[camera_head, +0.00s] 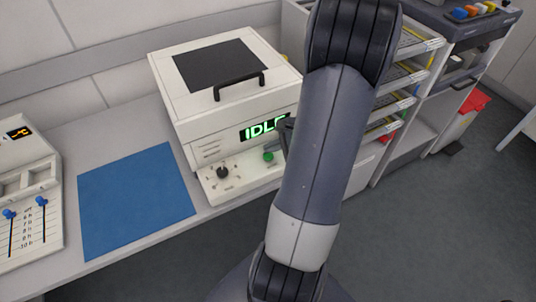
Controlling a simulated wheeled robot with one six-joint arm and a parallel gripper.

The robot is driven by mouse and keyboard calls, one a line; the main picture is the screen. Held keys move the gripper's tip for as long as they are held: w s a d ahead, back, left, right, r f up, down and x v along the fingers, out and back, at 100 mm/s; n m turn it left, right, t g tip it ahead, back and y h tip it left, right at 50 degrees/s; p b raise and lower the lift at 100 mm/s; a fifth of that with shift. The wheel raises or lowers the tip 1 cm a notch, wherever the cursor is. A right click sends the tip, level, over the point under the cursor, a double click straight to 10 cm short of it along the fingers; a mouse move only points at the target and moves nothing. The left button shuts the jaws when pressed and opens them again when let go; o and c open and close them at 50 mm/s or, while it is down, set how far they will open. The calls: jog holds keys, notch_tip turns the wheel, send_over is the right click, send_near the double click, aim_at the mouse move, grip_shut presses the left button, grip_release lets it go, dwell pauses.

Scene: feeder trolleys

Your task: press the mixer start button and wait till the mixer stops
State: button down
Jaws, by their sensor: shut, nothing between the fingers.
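The mixer (190,105) is a white box on the bench with a dark window and a black handle on its lid. Its green display (261,128) reads "IDLE", with the last letter partly cut off by my arm. The green start button (268,157) is on the low front panel, right of a black knob (222,172). A dark part of my gripper (287,136) shows just right of the display and button, in front of the mixer. The rest is hidden behind my arm. It is shut and empty; I cannot tell whether it touches anything.
A blue mat (135,200) lies on the bench left of the mixer. A white device with blue sliders (27,210) stands at the far left. Grey floor is open at lower right.

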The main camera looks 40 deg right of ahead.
jog(key=shift+f, duration=0.1)
jog(key=shift+f+b, duration=0.35)
jog(key=shift+b, duration=0.2)
